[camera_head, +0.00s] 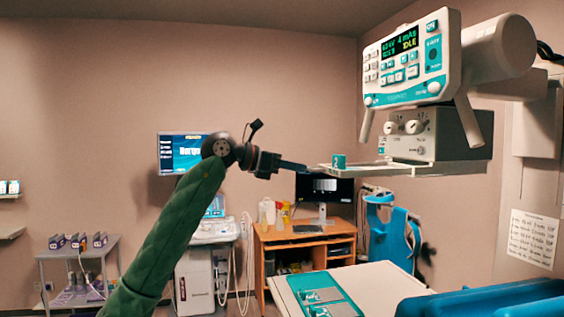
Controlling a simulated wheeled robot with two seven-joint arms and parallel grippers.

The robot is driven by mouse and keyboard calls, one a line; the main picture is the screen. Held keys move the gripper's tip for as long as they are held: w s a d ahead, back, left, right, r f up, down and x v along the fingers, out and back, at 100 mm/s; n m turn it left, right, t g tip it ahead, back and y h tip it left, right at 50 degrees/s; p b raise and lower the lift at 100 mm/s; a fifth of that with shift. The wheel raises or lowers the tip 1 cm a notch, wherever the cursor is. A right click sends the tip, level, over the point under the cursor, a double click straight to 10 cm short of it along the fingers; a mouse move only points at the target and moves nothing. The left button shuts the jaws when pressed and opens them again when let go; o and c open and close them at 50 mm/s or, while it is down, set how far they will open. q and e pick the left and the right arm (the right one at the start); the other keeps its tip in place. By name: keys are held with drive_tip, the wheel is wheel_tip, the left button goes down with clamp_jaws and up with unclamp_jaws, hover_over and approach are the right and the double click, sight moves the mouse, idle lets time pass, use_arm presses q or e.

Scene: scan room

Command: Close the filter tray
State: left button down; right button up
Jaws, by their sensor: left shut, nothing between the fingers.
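The filter tray (370,171) is a thin pale plate under the grey collimator box (440,138) of the X-ray head. It juts out well to the left of the box, so it stands open. A small teal block (338,161) sits at its left end. My left gripper (303,167), on the green-sleeved arm, is shut and empty. Its fingertips point right, close to the tray's left end; I cannot tell if they touch. My right gripper is not in view.
The X-ray head's control panel (410,61) reads IDLE above the tray. Below are a pale table (378,284) with a teal plate (318,296) and a blue padded surface (490,301). A wooden desk (300,241) stands behind.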

sight(364, 168)
use_arm(q)
drive_tip(key=shift+d+f, duration=0.1)
drive_tip(key=shift+d, duration=0.2)
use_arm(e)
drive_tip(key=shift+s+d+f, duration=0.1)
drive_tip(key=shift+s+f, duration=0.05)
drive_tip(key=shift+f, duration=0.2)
use_arm(q)
drive_tip(key=shift+w+d, duration=0.1)
